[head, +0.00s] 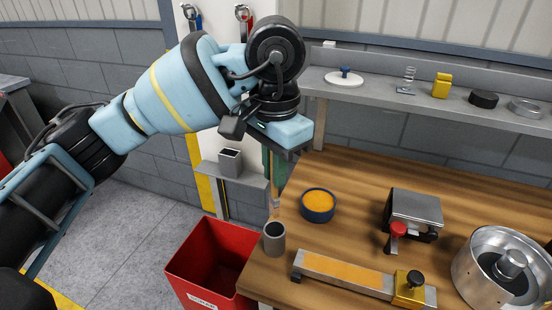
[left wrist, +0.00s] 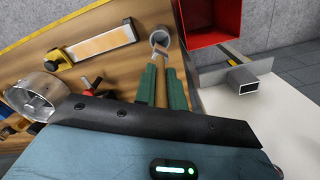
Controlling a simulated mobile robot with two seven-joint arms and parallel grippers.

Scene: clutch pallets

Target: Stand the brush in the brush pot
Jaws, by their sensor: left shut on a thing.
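My left gripper (head: 275,170) is above the left edge of the wooden table, pointing down. Its green fingers are shut on the brush (head: 277,190), a thin light-brown stick that hangs roughly upright below them. The brush also shows between the fingers (left wrist: 161,88) in the left wrist view. The brush pot (head: 274,232), a small grey open cylinder, stands upright at the table's left edge. It also shows beyond the fingertips in the left wrist view (left wrist: 159,37). In the head view the brush's lower end is above the pot and apart from it. My right gripper is not in view.
A blue dish with orange contents (head: 318,216) stands right of the pot. A bar with a brass clamp (head: 342,271) lies in front. A grey metal block (head: 415,207) and a round metal housing (head: 468,275) stand right. A red bin (head: 206,262) is below the table's left edge.

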